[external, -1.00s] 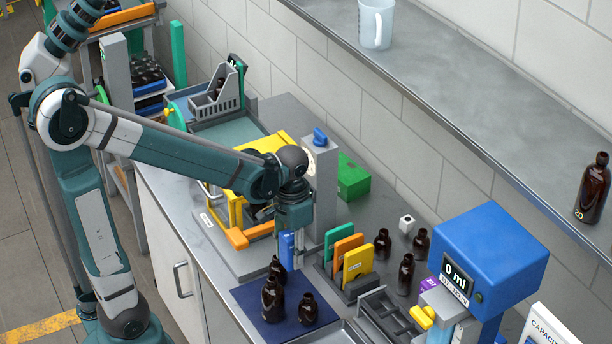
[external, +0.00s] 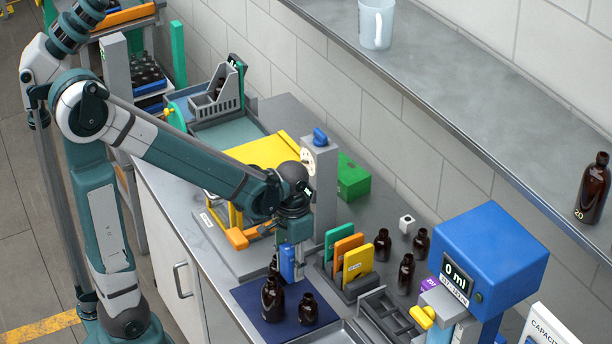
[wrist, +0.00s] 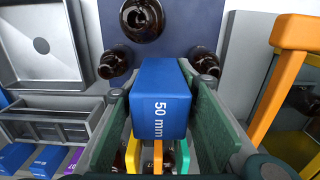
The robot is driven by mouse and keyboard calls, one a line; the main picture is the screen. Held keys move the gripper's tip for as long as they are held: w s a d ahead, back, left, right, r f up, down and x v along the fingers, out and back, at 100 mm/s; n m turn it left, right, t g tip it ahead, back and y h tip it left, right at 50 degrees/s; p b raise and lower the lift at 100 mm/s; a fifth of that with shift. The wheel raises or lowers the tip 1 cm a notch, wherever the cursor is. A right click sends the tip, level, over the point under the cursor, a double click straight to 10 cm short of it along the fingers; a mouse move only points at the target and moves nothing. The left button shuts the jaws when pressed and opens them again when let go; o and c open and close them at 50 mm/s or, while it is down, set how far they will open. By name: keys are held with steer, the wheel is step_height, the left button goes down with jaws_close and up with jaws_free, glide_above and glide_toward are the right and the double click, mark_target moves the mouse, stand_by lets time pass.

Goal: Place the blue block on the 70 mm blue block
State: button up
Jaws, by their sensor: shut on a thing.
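A blue block (wrist: 160,100) marked "50 mm" sits between the two green-padded fingers of my gripper (wrist: 158,120) in the wrist view. In the external view my gripper (external: 292,262) holds this blue block (external: 287,262) above the far edge of the dark blue mat, near the bottles. Two other blue blocks show at the lower left of the wrist view, one at the edge (wrist: 14,158) and one beside it (wrist: 45,162). I cannot tell from their labels which is 70 mm.
Several amber bottles (external: 272,299) stand on the dark blue mat (external: 247,303). Upright green, orange and yellow plates (external: 358,262) stand just right of my gripper. A grey compartment rack (external: 378,308) and a blue dispenser (external: 490,250) are farther right. The yellow frame (external: 262,152) is behind.

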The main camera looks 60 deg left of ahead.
glide_above(294, 300)
steer(key=shift+f+b, duration=0.35)
steer(key=shift+f, duration=2.4)
steer(key=shift+f+b, duration=0.3)
steer(key=shift+f, duration=1.8)
steer(key=shift+f, duration=0.2)
steer(key=o, duration=0.7)
steer(key=shift+r, duration=0.25)
steer(key=shift+r+p, duration=0.85)
steer(key=shift+r, duration=5.15)
